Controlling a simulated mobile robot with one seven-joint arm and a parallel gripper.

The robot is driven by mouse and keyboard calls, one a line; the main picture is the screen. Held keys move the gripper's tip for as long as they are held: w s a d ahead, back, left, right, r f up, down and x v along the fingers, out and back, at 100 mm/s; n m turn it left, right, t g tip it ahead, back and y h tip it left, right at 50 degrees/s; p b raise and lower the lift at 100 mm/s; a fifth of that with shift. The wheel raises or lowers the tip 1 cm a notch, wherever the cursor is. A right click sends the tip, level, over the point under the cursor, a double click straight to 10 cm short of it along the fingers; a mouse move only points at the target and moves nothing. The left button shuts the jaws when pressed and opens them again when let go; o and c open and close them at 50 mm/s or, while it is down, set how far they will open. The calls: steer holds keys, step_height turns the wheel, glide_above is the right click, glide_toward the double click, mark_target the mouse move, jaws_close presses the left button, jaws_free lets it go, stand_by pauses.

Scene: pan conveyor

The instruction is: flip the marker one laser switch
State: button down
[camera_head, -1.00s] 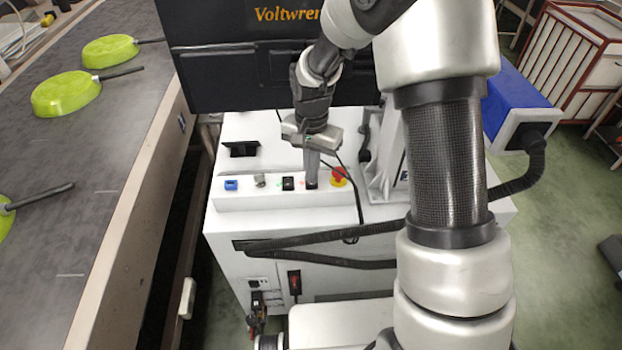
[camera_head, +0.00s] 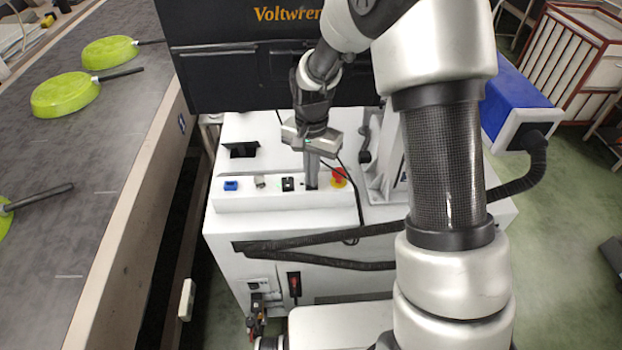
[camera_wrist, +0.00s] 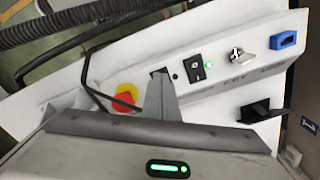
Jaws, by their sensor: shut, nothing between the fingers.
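A white control panel (camera_head: 245,200) carries a row of controls. A second black switch (camera_wrist: 160,74) lies between that rocker and the red-and-yellow emergency stop (camera_wrist: 126,98). My gripper (camera_head: 312,186) is shut and empty, pointing down with its tips at this second switch, largely covering it. In the wrist view, the fingertips (camera_wrist: 158,78) overlap its lower edge; contact cannot be told. A small dark lamp (camera_wrist: 174,76) sits beside it.
A key switch (camera_head: 260,181) and a blue part (camera_head: 231,185) sit left on the panel. A black box (camera_head: 243,150) stands behind. A loose cable hangs by the emergency stop. The conveyor (camera_head: 85,150) with green pans (camera_head: 66,94) runs at left.

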step_height(320, 180, up, 7)
steer(key=p, duration=0.4)
steer(key=shift+f, duration=0.2)
stand_by(0.5)
